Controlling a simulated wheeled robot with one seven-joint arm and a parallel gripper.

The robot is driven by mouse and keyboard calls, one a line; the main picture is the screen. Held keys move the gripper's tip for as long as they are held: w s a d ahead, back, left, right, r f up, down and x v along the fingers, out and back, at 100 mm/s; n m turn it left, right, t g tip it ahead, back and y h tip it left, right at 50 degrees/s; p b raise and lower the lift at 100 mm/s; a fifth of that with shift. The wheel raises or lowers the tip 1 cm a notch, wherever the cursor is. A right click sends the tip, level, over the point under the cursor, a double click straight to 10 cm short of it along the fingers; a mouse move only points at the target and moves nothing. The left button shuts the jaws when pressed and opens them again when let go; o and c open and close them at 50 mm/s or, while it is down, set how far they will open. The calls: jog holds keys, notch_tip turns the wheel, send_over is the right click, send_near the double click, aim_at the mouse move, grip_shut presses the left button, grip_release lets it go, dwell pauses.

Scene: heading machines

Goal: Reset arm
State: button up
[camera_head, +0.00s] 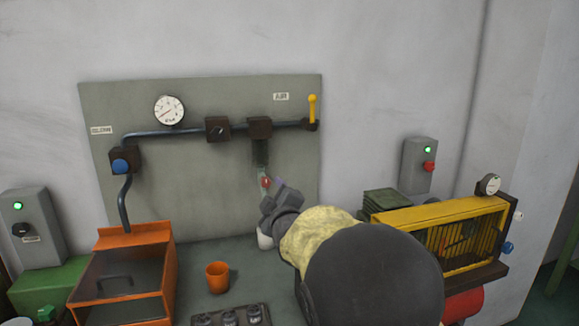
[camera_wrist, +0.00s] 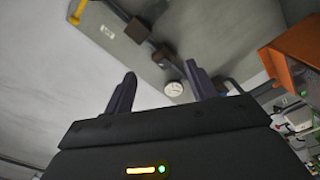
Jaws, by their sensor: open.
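My arm reaches in from the bottom right of the head view, with my gripper (camera_head: 272,195) in front of the lower part of the grey panel (camera_head: 210,200). In the wrist view my gripper (camera_wrist: 161,70) is open, its two dark fingers apart with nothing held between them. Beyond the fingers the panel shows tilted, with its round gauge (camera_wrist: 174,89) and pipe. In the head view a small red part (camera_head: 265,182) below the dark pipe block (camera_head: 259,128) lies close to the fingers; I cannot tell if they touch. My arm hides part of the bench.
An orange bin (camera_head: 150,234) and an orange cup (camera_head: 217,277) stand on the bench left of my arm. A yellow caged machine (camera_head: 440,212) is close on the right. A yellow lever (camera_head: 312,108) sticks up from the pipe. The wall above the panel is clear.

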jog(key=s+d+f+m+g+h+b, duration=0.25)
jog(key=s+d+f+m+g, duration=0.35)
jog(key=f, duration=0.5)
jog(key=s+d+f+m+g+h+b, duration=0.1)
jog(key=s+d+f+m+h+b, duration=0.2)
jog(key=d+f, duration=0.55)
jog(key=s+d+f+m+g+b, duration=0.2)
jog(key=s+f+m+g, duration=0.15)
jog(key=s+f, duration=0.55)
jog(key=s+d+f+m+g+b, duration=0.2)
jog(key=s+d+f+g, duration=0.3)
jog(key=s, duration=0.8)
notch_tip(320, 180, up, 16)
jog(key=a+p, duration=0.2)
jog(key=p, duration=1.4)
jog(key=shift+t+p, duration=0.35)
jog(key=shift+p, duration=0.05)
jog(key=shift+a+f+y, duration=0.1)
jog(key=shift+y, duration=0.15)
jog(key=shift+c, duration=0.5)
